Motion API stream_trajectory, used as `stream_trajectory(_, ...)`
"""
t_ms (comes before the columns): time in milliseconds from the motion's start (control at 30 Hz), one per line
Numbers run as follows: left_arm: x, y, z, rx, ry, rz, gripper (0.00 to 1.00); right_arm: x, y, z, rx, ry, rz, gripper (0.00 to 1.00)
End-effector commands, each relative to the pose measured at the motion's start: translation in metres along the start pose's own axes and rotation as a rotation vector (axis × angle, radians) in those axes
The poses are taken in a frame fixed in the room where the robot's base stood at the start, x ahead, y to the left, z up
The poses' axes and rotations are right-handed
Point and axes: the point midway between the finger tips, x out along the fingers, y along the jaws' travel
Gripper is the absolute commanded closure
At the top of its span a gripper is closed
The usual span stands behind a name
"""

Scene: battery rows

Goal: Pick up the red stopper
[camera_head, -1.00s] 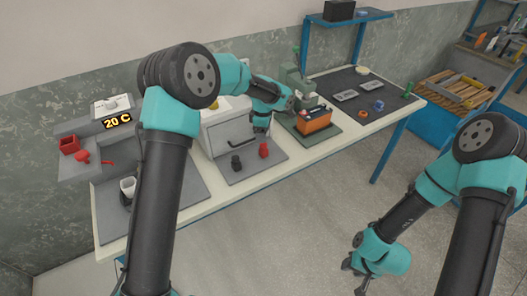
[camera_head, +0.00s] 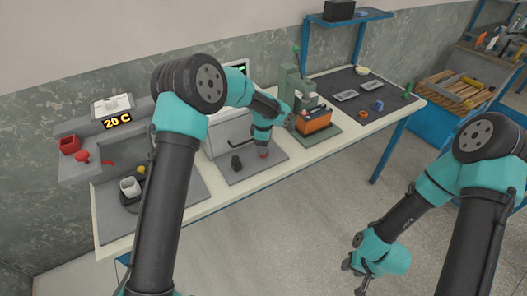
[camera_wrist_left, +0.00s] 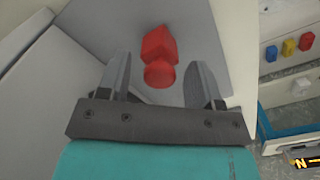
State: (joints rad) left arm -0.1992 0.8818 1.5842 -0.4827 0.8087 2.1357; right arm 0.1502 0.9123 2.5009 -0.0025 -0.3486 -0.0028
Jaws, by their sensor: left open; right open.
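The red stopper (camera_wrist_left: 159,58) stands on a grey mat in front of the white machine. In the left wrist view it lies between and a little beyond the two open fingers of my left gripper (camera_wrist_left: 165,82), with a gap on both sides. In the head view my left gripper (camera_head: 263,148) is right above the red stopper (camera_head: 264,154) and hides most of it. My right gripper (camera_head: 361,275) hangs over the floor at the lower right, away from the bench, open and empty.
A black stopper (camera_head: 236,162) stands just left of the red one. An orange battery (camera_head: 314,121) sits in a green press at the right. A red box (camera_head: 69,145) and a red knob-like piece (camera_head: 82,156) are on the left shelf. The bench front is clear.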

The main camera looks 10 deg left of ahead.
Motion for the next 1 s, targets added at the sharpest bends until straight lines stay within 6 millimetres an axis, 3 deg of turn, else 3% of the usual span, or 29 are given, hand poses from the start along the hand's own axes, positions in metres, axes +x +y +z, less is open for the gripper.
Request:
stream_trajectory(433, -0.0005, 0.0002, -0.0003, 0.0, 0.0, 0.001, 0.42, 0.0, 0.0, 0.0, 0.0, 0.0, 0.0, 0.57)
stream_trajectory(900, -0.0006, 0.0002, -0.0003, 0.0, 0.0, 0.001, 0.87, 0.0, 0.0, 0.0, 0.0, 0.0, 0.0, 0.57)
stream_trajectory(1000, -0.0007, 0.0002, -0.0003, 0.0, 0.0, 0.001, 0.93, 0.0, 0.0, 0.0, 0.0, 0.0, 0.0, 0.57)
